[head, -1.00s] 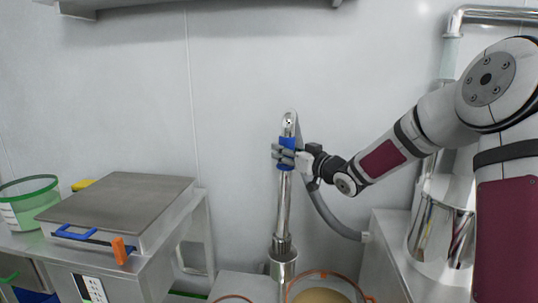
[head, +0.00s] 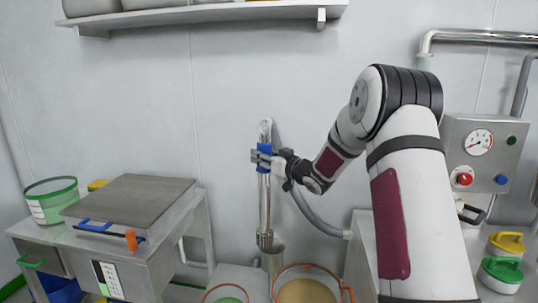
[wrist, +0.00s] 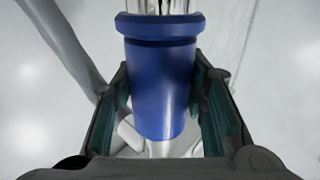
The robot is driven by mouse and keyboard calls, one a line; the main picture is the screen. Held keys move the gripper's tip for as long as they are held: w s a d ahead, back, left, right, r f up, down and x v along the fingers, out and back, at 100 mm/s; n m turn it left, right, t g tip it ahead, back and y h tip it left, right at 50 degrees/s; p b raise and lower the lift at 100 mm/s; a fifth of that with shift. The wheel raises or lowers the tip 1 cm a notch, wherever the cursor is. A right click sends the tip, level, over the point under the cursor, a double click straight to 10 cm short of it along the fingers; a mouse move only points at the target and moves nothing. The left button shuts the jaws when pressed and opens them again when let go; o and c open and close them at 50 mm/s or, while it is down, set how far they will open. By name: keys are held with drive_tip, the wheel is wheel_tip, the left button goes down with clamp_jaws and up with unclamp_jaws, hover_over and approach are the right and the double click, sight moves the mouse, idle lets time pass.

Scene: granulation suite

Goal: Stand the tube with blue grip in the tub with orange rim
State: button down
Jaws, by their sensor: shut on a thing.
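The tube with blue grip (head: 264,205) is a long shiny metal pipe, held nearly upright, with a grey hose joined at its top. My gripper (head: 263,158) is shut around its blue grip; the wrist view shows the blue grip (wrist: 162,85) between the two fingers. The tube's lower end is at the mouth of a metal cylinder holder (head: 274,262); I cannot tell whether it is fully clear of it. The tub with orange rim (head: 309,266) stands low, to the right of the tube's end, with beige powder inside. Its lower part is cut off by the picture edge.
A smaller tub with a reddish rim (head: 223,286) and green contents stands left of the orange-rimmed tub. The grey hose (head: 316,222) hangs along the wall. A bench scale (head: 130,205) is at left, a gauge panel (head: 484,152) at right, a shelf (head: 205,14) above.

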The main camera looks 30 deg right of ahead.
drive_tip(key=s+a+n+g+y, duration=0.1)
drive_tip(key=s+a+n+y, duration=0.15)
drive_tip(key=a, duration=0.65)
drive_tip(key=s+a+n+g+y, duration=0.1)
drive_tip(key=a+y, duration=0.2)
drive_tip(key=a, duration=0.7)
wheel_tip(320, 180, down, 29)
drive_tip(key=b, duration=2.1)
drive_tip(key=shift+d+f, duration=0.2)
drive_tip(key=shift+d, duration=0.15)
drive_tip(key=shift+h, duration=0.25)
drive_tip(key=c, duration=0.9)
unclamp_jaws()
drive_tip(key=shift+s+d+f, duration=0.1)
drive_tip(key=v, duration=1.1)
drive_tip(key=shift+s+d, duration=0.1)
drive_tip(key=shift+s, duration=0.25)
